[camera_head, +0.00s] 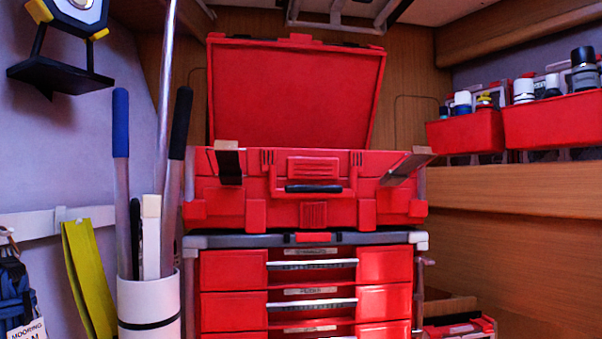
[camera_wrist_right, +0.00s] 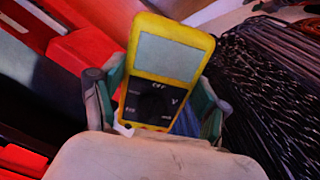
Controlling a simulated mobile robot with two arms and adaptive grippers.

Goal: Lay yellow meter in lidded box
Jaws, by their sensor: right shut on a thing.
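The yellow meter (camera_wrist_right: 168,68), with a pale screen and a dark dial face, stands between the fingers of my right gripper (camera_wrist_right: 152,98) in the right wrist view. The gripper is shut on it, and the meter's lower end is close to the palm. The red lidded box (camera_head: 313,187) sits on a drawer chest in the middle of the head view. Its lid (camera_head: 295,95) is raised and leans back; the inside of the box is hidden behind its front wall. Neither gripper shows in the head view.
The red drawer chest (camera_head: 232,272) stands under the box. A white holder (camera_head: 148,303) with several upright poles stands left of it. Red bins (camera_head: 555,118) with bottles hang at the right. Dark coiled lines (camera_wrist_right: 268,85) lie right of the meter in the wrist view.

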